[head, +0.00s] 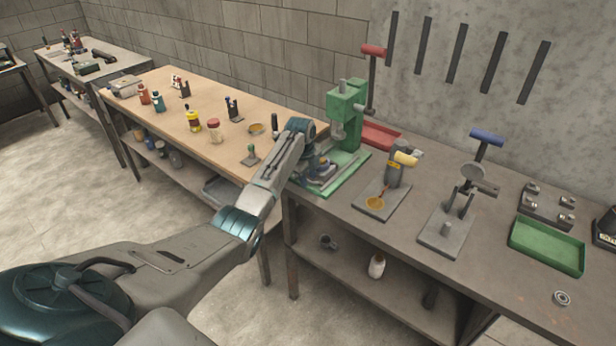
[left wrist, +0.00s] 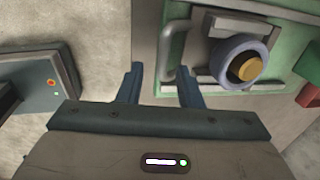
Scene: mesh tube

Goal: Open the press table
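The green press (head: 347,110) stands at the back left of the grey workbench, with its red-knobbed lever (head: 373,52) raised. In the left wrist view, a grey press table (left wrist: 225,92) lies on the green base (left wrist: 298,20). It carries a blue ring with a yellow-orange centre (left wrist: 243,68). A grey bar handle (left wrist: 167,48) is on the table's left side. My left gripper (head: 314,168) is at the press base; in the left wrist view (left wrist: 158,88) its fingers are apart and empty, beside the handle's near end. Contact cannot be told. My right gripper is not in view.
A dark box with a red button (left wrist: 50,83) shows at left in the wrist view. A red tray (head: 380,136) lies behind the press. A yellow-topped tool on a plate (head: 390,200) stands to its right. A wooden bench (head: 180,90) with bottles is at left.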

